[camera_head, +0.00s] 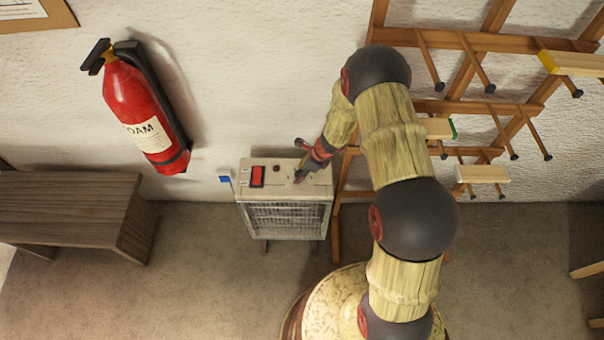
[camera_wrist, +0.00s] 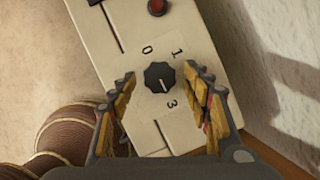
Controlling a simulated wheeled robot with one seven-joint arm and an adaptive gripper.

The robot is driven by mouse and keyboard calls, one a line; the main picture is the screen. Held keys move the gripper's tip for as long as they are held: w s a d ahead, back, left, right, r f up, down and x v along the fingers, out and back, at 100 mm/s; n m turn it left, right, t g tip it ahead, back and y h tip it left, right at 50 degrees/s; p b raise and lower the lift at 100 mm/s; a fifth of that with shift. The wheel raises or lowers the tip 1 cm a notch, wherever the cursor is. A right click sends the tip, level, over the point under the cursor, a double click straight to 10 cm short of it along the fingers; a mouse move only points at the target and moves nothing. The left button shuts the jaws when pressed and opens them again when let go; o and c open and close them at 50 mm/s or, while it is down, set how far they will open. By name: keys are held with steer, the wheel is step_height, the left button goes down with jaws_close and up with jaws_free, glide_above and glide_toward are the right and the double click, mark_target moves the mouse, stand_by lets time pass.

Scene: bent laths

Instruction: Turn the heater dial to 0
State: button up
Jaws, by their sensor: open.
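The heater (camera_head: 258,213) is a pale box with a front grille, standing on the floor against the wall. Its black dial (camera_wrist: 159,77) is on the top panel, with the printed marks 0, 1 and 3 around it. The dial's white line points down toward the 3. My gripper (camera_wrist: 160,74) is open, with one jagged yellow-edged finger on each side of the dial and a gap to it on both sides. In the head view my gripper (camera_head: 302,167) is over the heater's top and mostly covers the dial.
A red switch (camera_head: 257,176) and a small red lamp (camera_head: 277,168) are on the heater's top. A wooden rack with pegs (camera_head: 450,107) stands close at right. A fire extinguisher (camera_head: 140,110) hangs at left above a wooden bench (camera_head: 65,212). The floor before the heater is clear.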

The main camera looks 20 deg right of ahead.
steer(key=shift+c, duration=1.4)
steer(key=c, duration=0.9)
